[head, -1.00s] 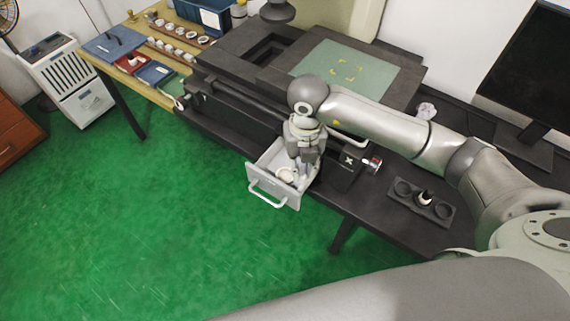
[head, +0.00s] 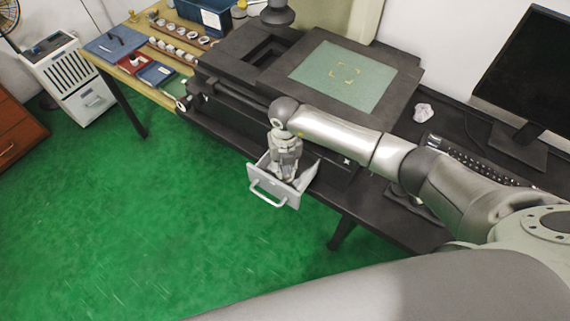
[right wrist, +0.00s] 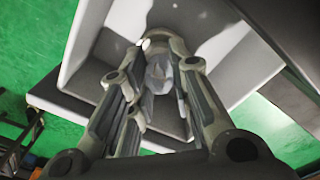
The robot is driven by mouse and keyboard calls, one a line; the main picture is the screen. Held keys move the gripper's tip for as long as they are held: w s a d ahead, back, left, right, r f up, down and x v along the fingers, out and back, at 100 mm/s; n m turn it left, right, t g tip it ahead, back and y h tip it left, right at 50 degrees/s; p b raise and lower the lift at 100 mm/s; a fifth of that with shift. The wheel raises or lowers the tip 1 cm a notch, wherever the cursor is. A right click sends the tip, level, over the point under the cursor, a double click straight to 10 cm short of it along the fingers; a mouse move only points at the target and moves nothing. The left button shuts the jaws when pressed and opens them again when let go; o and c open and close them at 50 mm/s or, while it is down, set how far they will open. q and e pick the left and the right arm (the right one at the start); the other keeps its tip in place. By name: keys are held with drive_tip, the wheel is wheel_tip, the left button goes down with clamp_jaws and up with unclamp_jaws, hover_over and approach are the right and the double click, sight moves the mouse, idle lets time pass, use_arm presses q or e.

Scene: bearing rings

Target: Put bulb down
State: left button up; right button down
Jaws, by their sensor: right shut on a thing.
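The grey drawer (head: 267,187) stands pulled out from under the black bench, with its handle toward the green floor. My right gripper (head: 284,177) points down into the drawer. In the right wrist view its fingers (right wrist: 158,85) are shut around a greyish, glassy thing that looks like the bulb (right wrist: 160,74). I cannot tell whether the bulb touches the drawer floor. A small white round part shows just beyond the fingertips; I cannot tell if it belongs to the bulb. The gripper hides much of the drawer's inside in the head view. My left gripper is not in view.
The drawer walls (right wrist: 84,50) stand close around my fingers. The black bench carries a green mat (head: 345,75), with a monitor (head: 525,75) and keyboard (head: 470,155) at the right. A wooden table with rings and trays stands back left. The floor in front is open.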

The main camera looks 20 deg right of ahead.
drive_tip(key=shift+f, duration=0.2)
drive_tip(key=shift+f, duration=0.2)
drive_tip(key=c, duration=1.3)
unclamp_jaws()
drive_tip(key=shift+r, duration=0.1)
drive_tip(key=shift+r, duration=0.55)
wheel_tip(320, 180, up, 11)
drive_tip(key=b, duration=0.2)
drive_tip(key=shift+r+b, duration=0.1)
drive_tip(key=shift+b, duration=0.3)
